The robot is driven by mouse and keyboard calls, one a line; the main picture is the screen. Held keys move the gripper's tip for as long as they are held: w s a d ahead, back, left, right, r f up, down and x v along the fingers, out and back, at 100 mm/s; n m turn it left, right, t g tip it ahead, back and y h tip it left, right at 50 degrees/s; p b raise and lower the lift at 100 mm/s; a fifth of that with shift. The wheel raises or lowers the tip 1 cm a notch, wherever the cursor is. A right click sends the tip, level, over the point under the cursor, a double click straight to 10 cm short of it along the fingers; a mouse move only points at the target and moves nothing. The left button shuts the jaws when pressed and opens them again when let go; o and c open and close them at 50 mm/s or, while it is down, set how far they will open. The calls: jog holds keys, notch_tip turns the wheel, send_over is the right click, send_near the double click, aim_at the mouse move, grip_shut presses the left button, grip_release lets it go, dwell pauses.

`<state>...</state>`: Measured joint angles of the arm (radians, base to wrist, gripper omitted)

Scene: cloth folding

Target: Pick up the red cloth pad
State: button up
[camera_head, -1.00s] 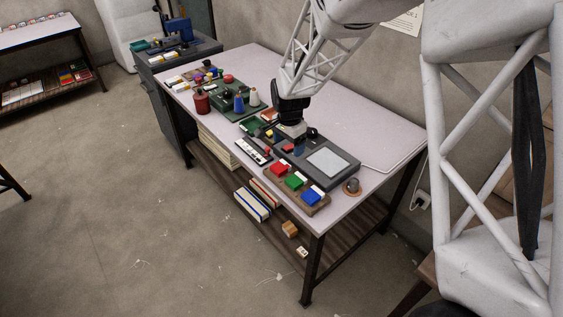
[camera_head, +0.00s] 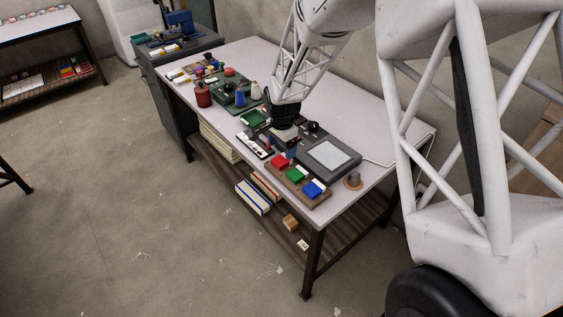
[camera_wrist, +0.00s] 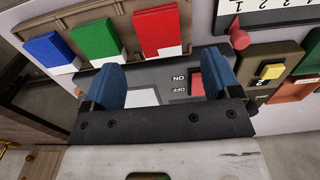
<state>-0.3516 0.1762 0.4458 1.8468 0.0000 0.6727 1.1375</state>
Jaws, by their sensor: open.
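The red cloth pad (camera_wrist: 160,28) lies in a brown wooden tray (camera_wrist: 124,32) with a green pad (camera_wrist: 97,37) and a blue pad (camera_wrist: 48,49), at the top of the wrist view. In the head view the red pad (camera_head: 279,161) is at the left end of the tray on the table's front side. My gripper (camera_wrist: 162,80) is open, its two blue fingers apart with nothing between them. In the head view my gripper (camera_head: 287,148) is above the grey device, close behind the red pad. Its fingers are small and partly hidden there.
A grey device (camera_head: 328,157) with a light panel sits right behind the tray. A white labelled strip (camera_head: 254,146) lies left of the pads. A round grey object (camera_head: 353,181) stands near the table's right end. Bottles and spools (camera_head: 241,95) stand farther left.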

aim_at(282, 159)
jog(key=shift+f, duration=0.3)
jog(key=shift+s+f, duration=0.1)
jog(key=shift+f, duration=2.5)
jog(key=c, duration=1)
jog(key=shift+r, duration=0.1)
